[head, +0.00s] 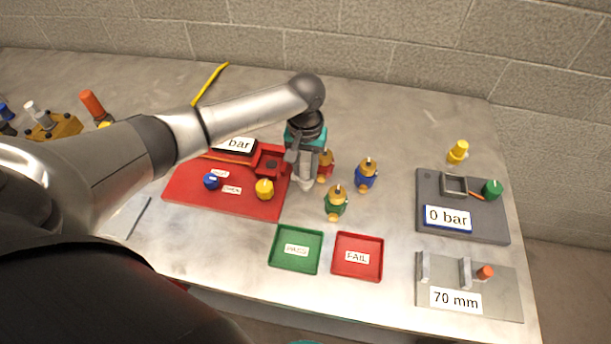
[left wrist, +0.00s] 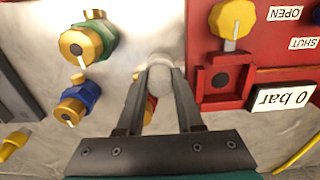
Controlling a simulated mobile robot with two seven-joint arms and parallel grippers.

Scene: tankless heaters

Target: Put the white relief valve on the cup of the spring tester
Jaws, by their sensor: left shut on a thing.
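My left gripper (head: 304,184) is shut on the white relief valve (head: 306,183), just right of the red board. In the left wrist view the valve's pale rounded end (left wrist: 161,74) shows between the fingertips (left wrist: 160,80); the fingers hide the rest. I cannot tell whether it touches the table. What seems to be the spring tester (head: 432,192) is a dark grey plate at the right with a "0 bar" display, a green knob (head: 492,188) and a square, empty-looking cup (head: 454,185). The gripper is well left of the cup.
Red (head: 326,166), blue (head: 366,174) and green (head: 336,201) valves stand close to the gripper's right. A red board (head: 200,196), green tray (head: 296,266), red tray (head: 371,272), 70 mm gauge (head: 505,290) and yellow valve (head: 458,151) surround them. Clear table lies left of the tester.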

